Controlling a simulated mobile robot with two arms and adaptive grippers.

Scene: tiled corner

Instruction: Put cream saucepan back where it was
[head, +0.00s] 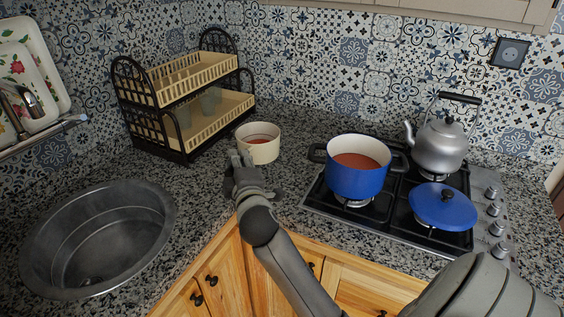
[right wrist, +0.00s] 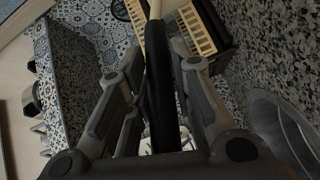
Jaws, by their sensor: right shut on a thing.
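The cream saucepan (head: 263,152) is upright at the back of the counter, between the dish rack and the hob, with something red inside. My right gripper (head: 240,160) is at its near left side. In the right wrist view the gripper (right wrist: 160,85) is shut on the saucepan's long dark handle (right wrist: 158,60), which runs between the fingers. The gripper hides the handle in the head view. I cannot tell whether the saucepan's base touches the counter. My left gripper is not in view.
A two-tier dish rack (head: 190,85) with cups stands left of the saucepan. A blue pot (head: 355,182), a kettle (head: 440,147) and a blue lid (head: 442,208) are on the gas hob (head: 330,205) to the right. A round sink (head: 95,235) lies at the left.

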